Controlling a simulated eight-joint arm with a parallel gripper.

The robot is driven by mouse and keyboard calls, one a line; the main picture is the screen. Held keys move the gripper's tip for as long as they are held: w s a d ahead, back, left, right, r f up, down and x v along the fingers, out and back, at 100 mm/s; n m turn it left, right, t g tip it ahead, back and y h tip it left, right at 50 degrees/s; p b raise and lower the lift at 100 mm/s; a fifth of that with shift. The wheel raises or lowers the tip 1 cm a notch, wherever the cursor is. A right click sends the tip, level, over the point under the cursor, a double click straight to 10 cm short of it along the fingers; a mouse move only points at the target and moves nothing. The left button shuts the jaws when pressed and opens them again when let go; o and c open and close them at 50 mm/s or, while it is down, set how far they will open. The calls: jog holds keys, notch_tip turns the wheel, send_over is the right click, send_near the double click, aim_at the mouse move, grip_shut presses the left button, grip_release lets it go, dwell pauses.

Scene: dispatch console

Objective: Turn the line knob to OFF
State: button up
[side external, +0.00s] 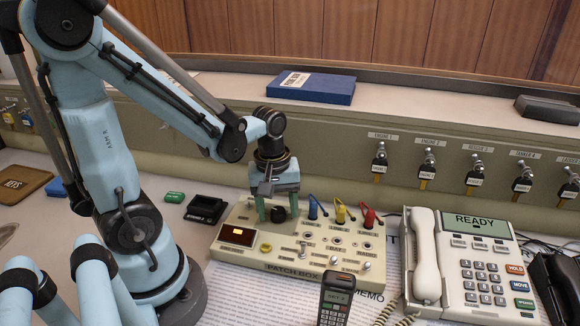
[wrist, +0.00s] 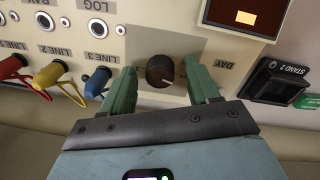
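The line knob (side external: 278,214) is a round black knob on the cream patch box (side external: 300,266), near its back left. In the wrist view the knob (wrist: 158,72) has a white pointer mark aimed towards the lower right. A DAY label (wrist: 222,64) is upside down to its right; I see no OFF label, and the fingers cover part of the panel. My gripper (wrist: 161,74) has green fingers, one on each side of the knob. Gaps show between the fingers and the knob, so it is open around the knob. The gripper (side external: 278,208) points down in the side view.
Blue, yellow and red plugs (side external: 340,212) with cables stand right of the knob. An amber-lit display (side external: 237,235) is to its left. A handset (side external: 336,298) stands in front, a white telephone (side external: 480,270) at right, and a black stand (side external: 206,209) at left.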

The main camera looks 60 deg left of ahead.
aim_at(275, 212)
notch_tip(275, 212, up, 12)
jog(key=shift+s, duration=0.3)
dwell(0.7)
